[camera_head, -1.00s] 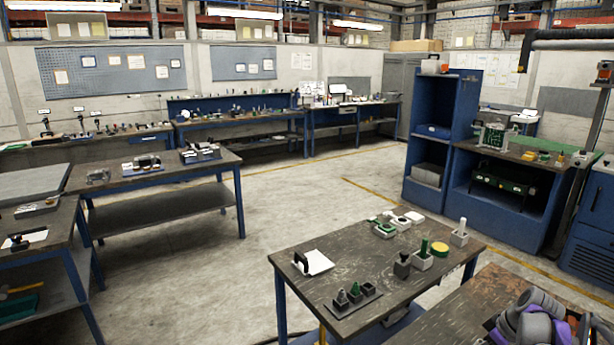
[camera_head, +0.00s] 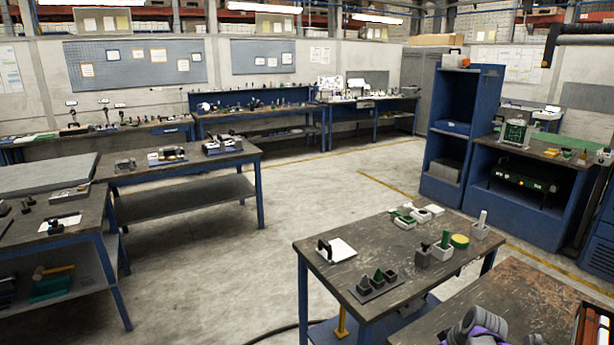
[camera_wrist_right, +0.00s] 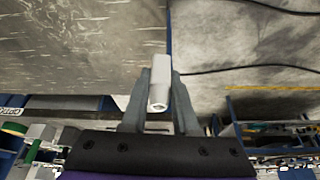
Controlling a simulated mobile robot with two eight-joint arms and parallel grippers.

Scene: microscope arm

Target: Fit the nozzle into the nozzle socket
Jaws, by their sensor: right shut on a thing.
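My right gripper (camera_wrist_right: 161,88) is shut on a light grey block-like piece with a round hole in its near end, which looks like the nozzle (camera_wrist_right: 159,76). It is held between the two fingers, clear of the surfaces behind it. In the head view only a grey and purple part of my right arm shows at the bottom right edge; the fingers and the piece are out of that picture. My left gripper is not in view. I cannot tell which thing is the nozzle socket.
A brown worktop (camera_head: 520,300) stands front right. Open floor (camera_head: 300,195) lies beyond.

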